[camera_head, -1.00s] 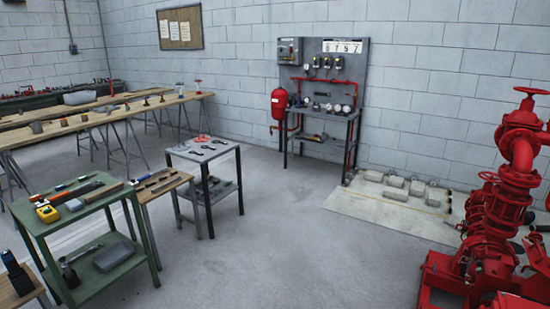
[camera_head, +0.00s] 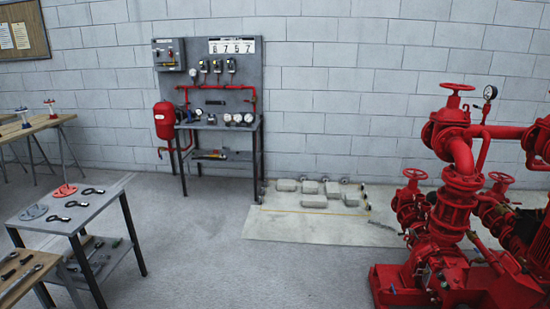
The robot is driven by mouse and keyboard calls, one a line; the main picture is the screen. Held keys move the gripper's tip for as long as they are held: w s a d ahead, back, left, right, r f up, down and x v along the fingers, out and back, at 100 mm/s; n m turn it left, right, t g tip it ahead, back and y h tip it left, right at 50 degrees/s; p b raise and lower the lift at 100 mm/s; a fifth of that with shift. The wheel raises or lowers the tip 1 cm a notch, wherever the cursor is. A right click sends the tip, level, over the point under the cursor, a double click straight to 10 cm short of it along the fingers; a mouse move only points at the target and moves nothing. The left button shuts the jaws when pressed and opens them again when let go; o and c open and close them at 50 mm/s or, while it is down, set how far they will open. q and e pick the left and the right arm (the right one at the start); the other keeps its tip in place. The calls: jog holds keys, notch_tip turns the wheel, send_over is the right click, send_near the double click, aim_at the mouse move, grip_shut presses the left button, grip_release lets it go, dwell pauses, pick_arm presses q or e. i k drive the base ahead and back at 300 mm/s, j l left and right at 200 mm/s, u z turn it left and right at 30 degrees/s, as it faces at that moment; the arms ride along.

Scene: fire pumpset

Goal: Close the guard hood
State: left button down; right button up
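The red fire pumpset (camera_head: 455,215) stands at the right of the head view, with valves, handwheels, a gauge and red pipes. It runs out of the picture at the right edge. I cannot make out a guard hood with certainty; part of the set is cut off or too small to tell. Neither my left nor my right gripper shows in the view.
A grey panel bench (camera_head: 215,95) with gauges and a red tank (camera_head: 164,120) stands against the block wall. A small grey table (camera_head: 75,212) with tools is at the left. A pale floor slab (camera_head: 290,225) holds several grey blocks. The middle floor (camera_head: 240,275) is clear.

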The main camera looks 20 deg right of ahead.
aim_at(514, 290)
jog(key=i+l+z, duration=0.15)
jog(key=i+z, duration=0.25)
jog(key=i, duration=0.4)
jog(key=i+z, duration=0.45)
jog(key=i, duration=0.4)
jog(key=i+z, duration=0.35)
jog(key=i, duration=0.2)
jog(key=i+j+z, duration=0.1)
jog(key=i+z, duration=0.2)
jog(key=i, duration=0.2)
jog(key=i+j+z, duration=0.35)
jog(key=i, duration=0.2)
jog(key=i+z, duration=0.15)
jog(key=z, duration=1.6)
